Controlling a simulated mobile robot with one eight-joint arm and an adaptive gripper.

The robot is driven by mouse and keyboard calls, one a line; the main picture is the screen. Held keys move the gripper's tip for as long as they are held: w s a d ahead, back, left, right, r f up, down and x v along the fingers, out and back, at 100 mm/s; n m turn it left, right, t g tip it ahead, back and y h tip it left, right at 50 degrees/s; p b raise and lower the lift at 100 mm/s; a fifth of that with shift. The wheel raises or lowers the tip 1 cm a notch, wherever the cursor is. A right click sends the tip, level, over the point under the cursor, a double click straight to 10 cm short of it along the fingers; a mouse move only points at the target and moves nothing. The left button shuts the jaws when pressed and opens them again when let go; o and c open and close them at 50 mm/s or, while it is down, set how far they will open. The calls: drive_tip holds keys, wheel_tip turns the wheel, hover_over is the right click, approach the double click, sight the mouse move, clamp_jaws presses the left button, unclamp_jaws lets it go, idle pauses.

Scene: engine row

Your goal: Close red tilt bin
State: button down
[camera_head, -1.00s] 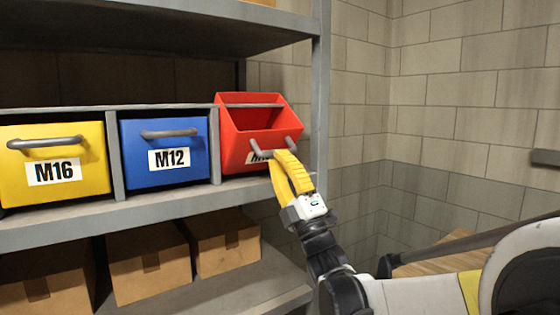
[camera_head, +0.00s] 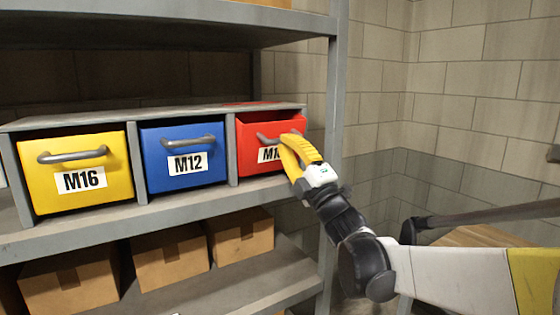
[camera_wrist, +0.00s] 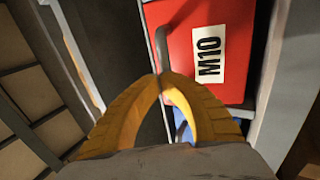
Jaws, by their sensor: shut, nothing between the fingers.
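The red tilt bin (camera_head: 256,129) sits in the right compartment of the bin rack, its front now nearly upright, with a dark gap along its top edge. Its grey handle and M10 label are partly hidden by my gripper in the head view. My gripper (camera_head: 291,139), with yellow fingers, is shut and empty, its tips at the bin's front by the handle. In the wrist view the red front (camera_wrist: 207,50) fills the upper middle, and my fingertips (camera_wrist: 162,78) meet at the end of the grey handle. Contact looks likely but is hard to confirm.
A blue M12 bin (camera_head: 160,153) and a yellow M16 bin (camera_head: 110,196) stand left of the red one. A grey shelf post (camera_head: 335,90) rises close to the right of my gripper. Cardboard boxes (camera_head: 172,259) sit on the lower shelf.

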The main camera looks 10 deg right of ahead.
sight(274, 123)
drive_tip(key=shift+p+x, duration=0.6)
drive_tip(key=shift+x, duration=1.1)
drive_tip(key=shift+r, duration=0.25)
